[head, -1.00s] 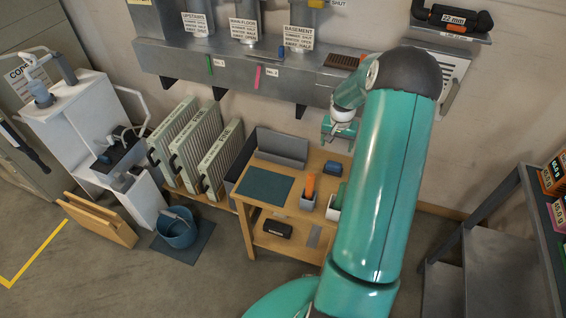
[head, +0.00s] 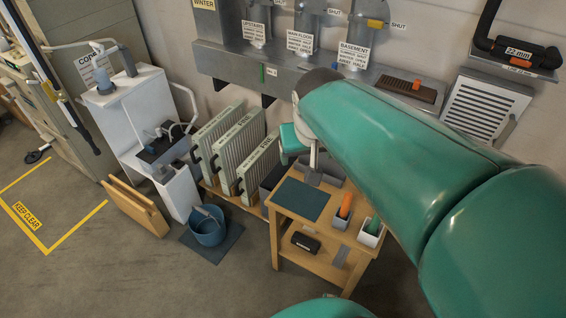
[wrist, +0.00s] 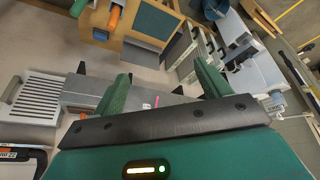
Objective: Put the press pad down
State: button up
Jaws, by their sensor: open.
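My gripper (wrist: 162,88) is open in the wrist view, its two green fingers spread with nothing seen held between them. In the head view the hand (head: 292,140) hangs in front of the wall ledge, behind and above the small wooden table (head: 293,234). I cannot pick out the press pad for certain in any view. A flat dark teal mat (head: 300,199) lies on the table top. The back right of the table is hidden by my arm in the head view.
A cup with an orange handle (head: 345,207) and a white cup with a green item (head: 371,231) stand on the table's right side. Ribbed panels (head: 238,150) stand left of it. A blue bucket (head: 207,228) is on the floor. A grey ledge (head: 225,62) runs along the wall.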

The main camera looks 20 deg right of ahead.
jog(key=s+a+n+t+y, duration=0.1)
jog(key=s+a+n, duration=0.1)
jog(key=s+a, duration=0.4)
jog(key=shift+s+r, duration=0.35)
jog(key=shift+s, duration=0.7)
jog(key=shift+c, duration=0.3)
